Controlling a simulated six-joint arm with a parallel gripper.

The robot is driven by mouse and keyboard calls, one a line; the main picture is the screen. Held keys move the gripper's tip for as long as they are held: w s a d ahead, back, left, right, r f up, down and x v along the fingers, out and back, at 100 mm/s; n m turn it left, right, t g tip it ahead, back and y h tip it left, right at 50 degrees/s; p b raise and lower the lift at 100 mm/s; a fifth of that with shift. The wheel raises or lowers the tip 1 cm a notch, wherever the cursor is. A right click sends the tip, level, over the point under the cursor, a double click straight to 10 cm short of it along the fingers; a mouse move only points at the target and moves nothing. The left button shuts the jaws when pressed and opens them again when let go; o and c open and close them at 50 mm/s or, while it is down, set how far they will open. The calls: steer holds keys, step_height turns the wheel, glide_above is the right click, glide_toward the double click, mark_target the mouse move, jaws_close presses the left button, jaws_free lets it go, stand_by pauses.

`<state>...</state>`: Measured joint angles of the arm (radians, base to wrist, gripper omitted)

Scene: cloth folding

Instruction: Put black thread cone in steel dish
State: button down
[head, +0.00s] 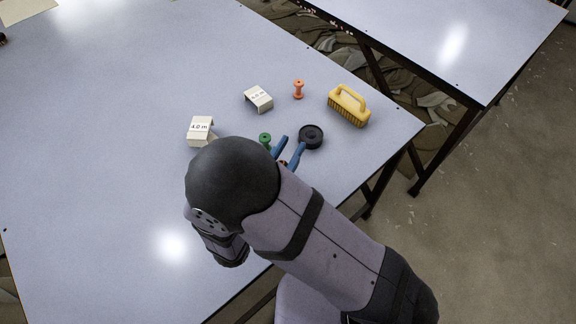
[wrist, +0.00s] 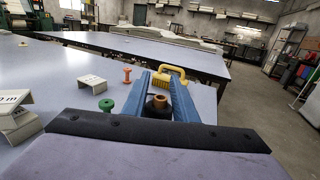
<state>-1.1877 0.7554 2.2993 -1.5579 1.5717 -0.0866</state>
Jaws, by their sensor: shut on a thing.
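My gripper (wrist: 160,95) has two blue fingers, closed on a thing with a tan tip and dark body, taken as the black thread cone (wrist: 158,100). In the head view my gripper (head: 285,147) is partly hidden by my arm, and a small reddish-brown bit of the held cone (head: 284,162) shows between the fingers. A dark round shallow piece, seemingly the steel dish (head: 311,137), sits on the table just right of the fingertips. Whether the cone touches the table cannot be told.
A green spool (head: 265,139) stands close left of the fingers. The table's right edge is near the dish.

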steer(key=shift+f, duration=2.75)
steer(key=shift+f+b, duration=0.1)
steer(key=shift+b, duration=0.2)
steer(key=c, duration=1.4)
jaws_free()
steer(key=shift+c, duration=0.2)
steer(key=shift+s, duration=0.1)
steer(key=b+v, duration=0.1)
steer(key=v, duration=1)
steer(key=shift+s+a+b, duration=0.15)
steer(key=shift+s+b, duration=0.15)
steer(key=shift+s, duration=0.1)
